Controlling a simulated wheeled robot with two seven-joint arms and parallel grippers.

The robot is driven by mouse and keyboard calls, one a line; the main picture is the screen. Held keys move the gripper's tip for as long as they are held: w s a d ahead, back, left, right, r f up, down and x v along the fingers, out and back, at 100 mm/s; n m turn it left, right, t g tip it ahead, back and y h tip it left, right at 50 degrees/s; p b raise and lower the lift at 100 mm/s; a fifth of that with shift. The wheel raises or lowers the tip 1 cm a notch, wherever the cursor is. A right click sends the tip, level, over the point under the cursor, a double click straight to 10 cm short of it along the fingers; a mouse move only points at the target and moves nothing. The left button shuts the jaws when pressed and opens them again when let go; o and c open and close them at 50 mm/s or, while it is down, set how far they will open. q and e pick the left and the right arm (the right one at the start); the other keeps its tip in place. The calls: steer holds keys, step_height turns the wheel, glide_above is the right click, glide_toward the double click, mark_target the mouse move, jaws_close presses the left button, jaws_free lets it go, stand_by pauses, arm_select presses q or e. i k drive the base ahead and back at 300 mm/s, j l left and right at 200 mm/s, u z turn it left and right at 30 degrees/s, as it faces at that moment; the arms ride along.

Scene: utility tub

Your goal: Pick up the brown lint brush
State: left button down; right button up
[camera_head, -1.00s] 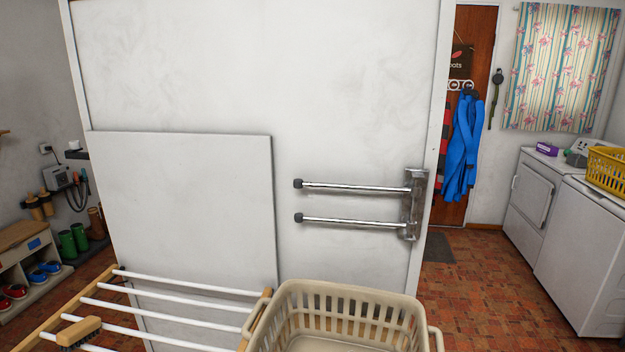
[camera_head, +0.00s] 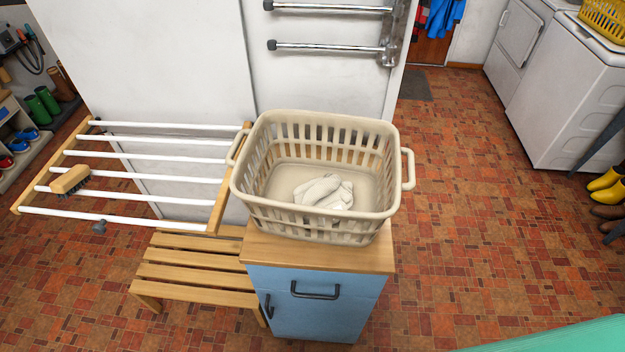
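The brown lint brush (camera_head: 70,180) has a tan-brown wooden back and dark bristles that face down. It lies on the white bars at the left end of the drying rack (camera_head: 140,219), close to the rack's wooden side rail. Neither of my grippers shows in the head view, so nothing is seen near the brush.
A beige laundry basket (camera_head: 246,192) holding a white cloth (camera_head: 325,191) stands on a blue cabinet (camera_head: 315,318) right of the rack. A slatted wooden bench (camera_head: 190,273) sits low below the rack. Tiled floor (camera_head: 470,230) is open to the right.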

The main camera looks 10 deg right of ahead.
mark_target(68, 182)
steer(key=u, duration=1.3)
steer(key=i+j, duration=0.1)
steer(key=z, duration=0.05)
